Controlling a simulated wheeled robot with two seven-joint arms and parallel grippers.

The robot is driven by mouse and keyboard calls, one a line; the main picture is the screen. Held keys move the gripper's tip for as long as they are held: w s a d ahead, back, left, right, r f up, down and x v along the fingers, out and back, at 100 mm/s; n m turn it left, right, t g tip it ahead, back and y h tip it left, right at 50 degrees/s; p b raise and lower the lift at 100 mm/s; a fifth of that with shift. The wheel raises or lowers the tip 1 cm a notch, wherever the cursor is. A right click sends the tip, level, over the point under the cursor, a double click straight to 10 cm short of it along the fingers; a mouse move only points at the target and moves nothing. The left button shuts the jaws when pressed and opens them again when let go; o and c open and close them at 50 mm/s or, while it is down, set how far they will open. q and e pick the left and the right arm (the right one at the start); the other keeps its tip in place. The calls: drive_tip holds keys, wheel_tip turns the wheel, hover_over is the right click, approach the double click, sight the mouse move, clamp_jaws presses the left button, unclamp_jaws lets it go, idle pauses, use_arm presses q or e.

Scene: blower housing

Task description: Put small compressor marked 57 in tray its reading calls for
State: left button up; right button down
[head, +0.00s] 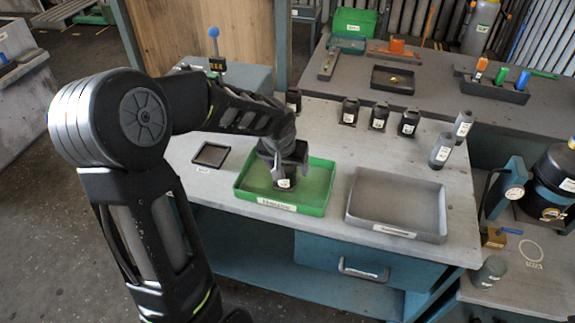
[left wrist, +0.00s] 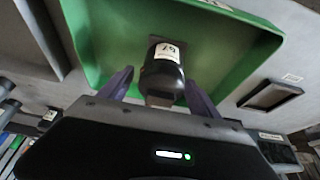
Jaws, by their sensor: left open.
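The grey tray (head: 397,234) stands to the right and is empty. My right gripper is not in view.
Several similar small units, dark (head: 379,117) and grey (head: 441,150), stand behind the trays. A small black tray (head: 211,155) lies to the left. A gauge (head: 514,193) stands at the right beside a dark tank (head: 558,180). The bench front edge is clear.

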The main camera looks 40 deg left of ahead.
use_arm(q)
drive_tip(key=shift+r, duration=0.35)
drive_tip(key=v, duration=1.1)
drive_tip(key=shift+s+r, duration=0.2)
drive_tip(key=shift+r, duration=0.05)
drive_tip(key=shift+d, duration=0.1)
